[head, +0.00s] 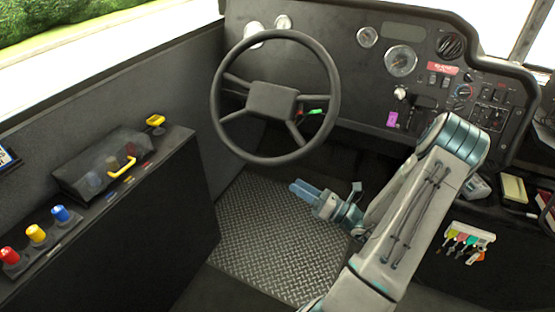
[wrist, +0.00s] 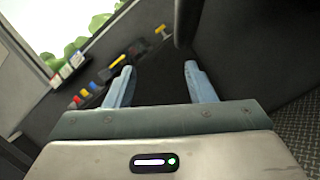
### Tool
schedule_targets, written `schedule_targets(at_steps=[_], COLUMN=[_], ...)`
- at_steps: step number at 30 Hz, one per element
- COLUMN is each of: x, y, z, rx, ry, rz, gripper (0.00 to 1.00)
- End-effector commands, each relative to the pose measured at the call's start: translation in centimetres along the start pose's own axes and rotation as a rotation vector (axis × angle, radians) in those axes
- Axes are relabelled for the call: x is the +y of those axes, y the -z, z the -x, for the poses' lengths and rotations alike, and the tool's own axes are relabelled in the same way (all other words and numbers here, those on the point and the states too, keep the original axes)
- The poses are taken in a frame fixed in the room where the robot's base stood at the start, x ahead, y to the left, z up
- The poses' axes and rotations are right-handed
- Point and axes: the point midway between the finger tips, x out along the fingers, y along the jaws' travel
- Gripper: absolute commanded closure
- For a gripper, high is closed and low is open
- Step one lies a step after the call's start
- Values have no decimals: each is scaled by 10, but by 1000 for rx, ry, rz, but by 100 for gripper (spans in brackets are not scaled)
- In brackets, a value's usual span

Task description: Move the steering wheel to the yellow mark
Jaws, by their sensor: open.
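The black steering wheel (head: 272,101) stands in front of the dashboard in the head view, with a square hub and several spokes. A dark edge at the top of the wrist view may be part of its rim. My gripper (head: 299,188) is below the wheel's lower rim, over the metal floor, apart from the wheel and empty. In the wrist view its two blue fingers (wrist: 158,70) are spread with nothing between them. I cannot make out a yellow mark at the wheel; a small green and red piece (head: 315,112) shows behind its right side.
A side console (head: 190,150) at left carries red, yellow and blue knobs, a clear cover with a yellow handle (head: 122,168), and a yellow lever (head: 155,120). The dashboard (head: 340,60) with gauges is behind the wheel. The floor plate (head: 250,230) is clear.

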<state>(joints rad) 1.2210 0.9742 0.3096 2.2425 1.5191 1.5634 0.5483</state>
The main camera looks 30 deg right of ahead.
Motion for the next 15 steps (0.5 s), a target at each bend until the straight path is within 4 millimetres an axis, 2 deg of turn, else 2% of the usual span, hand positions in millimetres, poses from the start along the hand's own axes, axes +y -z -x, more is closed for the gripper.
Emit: schedule_targets(at_steps=[1,3,7,11,15], x=[-11,-20,-28,-30,-32], y=[-2,-6,-8,-10,-13], z=[9,17,20,7,-20], rx=[-53,-103,-143,-146,-143], ry=[36,69,95,94,92], rz=[-26,-50,-69,-69,-67], gripper=[51,51,51,51,51])
